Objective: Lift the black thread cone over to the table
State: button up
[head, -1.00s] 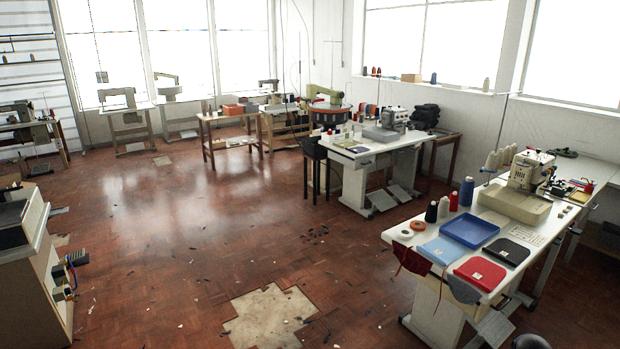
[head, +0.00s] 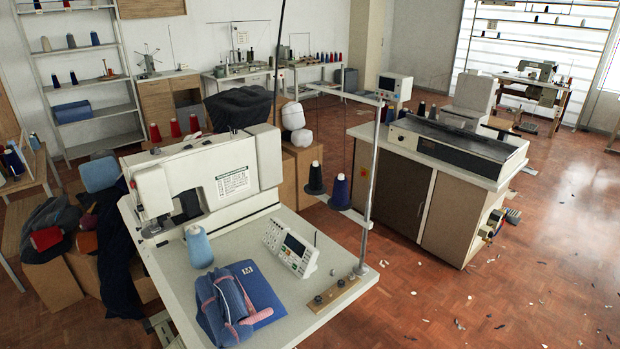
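A black thread cone (head: 315,178) stands upright beside a navy thread cone (head: 340,190) at the thread stand (head: 367,190), just past the far edge of the sewing machine's table (head: 225,226). The cones look apart from each other. That table holds a cream sewing machine (head: 215,180), a light blue thread cone (head: 199,246), a control panel (head: 291,246) and folded blue cloth (head: 240,300). Other tables are in view, and I cannot tell which one the task means. My gripper is not in view.
A brown cabinet (head: 418,200) with a machine on top stands behind to the right. Piled dark garments (head: 50,225) and boxes crowd the left. Shelves (head: 78,95) line the left wall. Open wood floor (head: 560,225) with scattered scraps lies at the right.

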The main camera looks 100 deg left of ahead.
aim_at(315, 180)
jog(key=u, duration=0.2)
jog(key=k, duration=0.15)
jog(key=u, duration=2.85)
jog(key=i, duration=1)
jog(key=u, duration=0.15)
jog(key=k, duration=0.2)
